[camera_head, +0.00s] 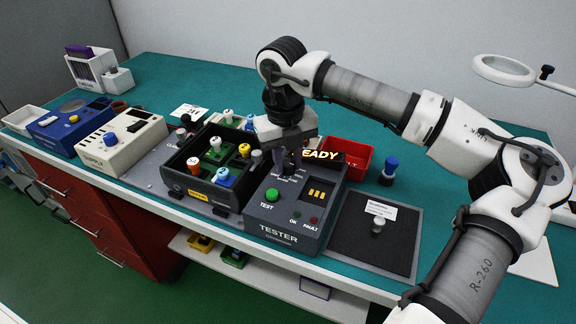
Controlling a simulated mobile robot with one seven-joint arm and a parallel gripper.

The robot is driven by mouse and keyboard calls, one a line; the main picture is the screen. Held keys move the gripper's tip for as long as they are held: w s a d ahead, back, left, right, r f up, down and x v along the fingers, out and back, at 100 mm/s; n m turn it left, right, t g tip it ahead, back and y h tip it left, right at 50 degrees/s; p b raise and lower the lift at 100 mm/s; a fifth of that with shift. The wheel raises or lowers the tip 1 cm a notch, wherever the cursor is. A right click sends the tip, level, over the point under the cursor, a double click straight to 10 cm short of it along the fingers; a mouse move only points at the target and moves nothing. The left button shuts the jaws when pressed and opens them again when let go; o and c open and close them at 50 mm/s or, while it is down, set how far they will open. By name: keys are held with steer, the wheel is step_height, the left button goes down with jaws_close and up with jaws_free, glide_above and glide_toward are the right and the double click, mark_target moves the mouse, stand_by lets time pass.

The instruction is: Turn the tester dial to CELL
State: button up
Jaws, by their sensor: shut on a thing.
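My gripper (289,155) points down over the back left of the tester's top, beside the display. It is shut on the tester dial, which is mostly hidden by the fingers. The dial's setting cannot be read, and the small labels around it are too small to read.
A black tray (176,181) with several coloured-top pieces stands left of the tester. A red bin (358,158) and a blue-topped piece (389,168) are behind right. A dark mat (347,245) holds a small grey cylinder (377,225). A magnifier ring (503,70) stands far right.

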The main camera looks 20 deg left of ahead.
mark_target(285, 165)
steer(key=shift+m+b, duration=0.35)
steer(key=shift+m, duration=0.15)
steer(key=o, duration=1)
step_height(285, 165, up, 14)
steer(key=b, duration=0.1)
steer(key=shift+s+a, duration=0.2)
steer(key=shift+a, duration=0.05)
steer(key=shift+s+f, duration=0.1)
steer(key=shift+f, duration=0.05)
